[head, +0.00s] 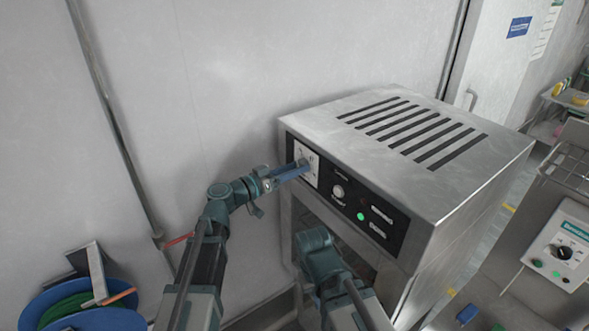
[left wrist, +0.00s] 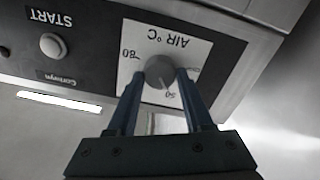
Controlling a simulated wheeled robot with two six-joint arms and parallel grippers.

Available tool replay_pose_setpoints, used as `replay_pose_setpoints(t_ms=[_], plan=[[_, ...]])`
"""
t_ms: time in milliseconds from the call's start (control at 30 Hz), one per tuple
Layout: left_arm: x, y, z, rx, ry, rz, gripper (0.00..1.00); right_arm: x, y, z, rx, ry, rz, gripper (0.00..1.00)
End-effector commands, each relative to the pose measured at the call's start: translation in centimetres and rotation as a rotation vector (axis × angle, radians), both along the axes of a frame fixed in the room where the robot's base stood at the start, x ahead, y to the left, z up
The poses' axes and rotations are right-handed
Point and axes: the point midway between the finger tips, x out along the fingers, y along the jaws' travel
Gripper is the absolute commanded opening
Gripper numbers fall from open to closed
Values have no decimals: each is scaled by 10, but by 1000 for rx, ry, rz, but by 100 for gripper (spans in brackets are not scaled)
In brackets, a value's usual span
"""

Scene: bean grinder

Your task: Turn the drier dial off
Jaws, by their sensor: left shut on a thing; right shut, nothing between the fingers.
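The drier (head: 450,140) is a steel box with a slotted top and a black control strip on its front. Its grey dial (left wrist: 158,70) sits on a white plate (left wrist: 180,45) marked "AIR °C", upside down in the left wrist view. The dial's pointer line is near the "50" mark. My left gripper (head: 299,167) is at the plate, its blue fingers (left wrist: 160,88) shut on either side of the dial. In the head view the fingers largely hide the dial. My right arm is folded low in front of the drier; its fingers are not visible.
A START button (left wrist: 53,46) and a lit green button (head: 361,216) are on the same strip, right of the dial in the head view. A blue reel (head: 62,298) stands lower left. A control box (head: 560,245) is at right. The wall is close behind.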

Motion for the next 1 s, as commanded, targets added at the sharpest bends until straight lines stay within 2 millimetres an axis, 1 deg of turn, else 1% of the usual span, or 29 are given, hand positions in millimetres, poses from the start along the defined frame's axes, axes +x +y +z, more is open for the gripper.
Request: replay_pose_setpoints(t_ms=[267,467,1000], plan=[[0,0,0,-10,14,1,0,0,0,0,0,0,0,0],[0,0,0,-60,83,1,0,0,0,0,0,0,0,0],[1,1,-1,-346,478,1,0,0,0,-1,0,0,0,0]])
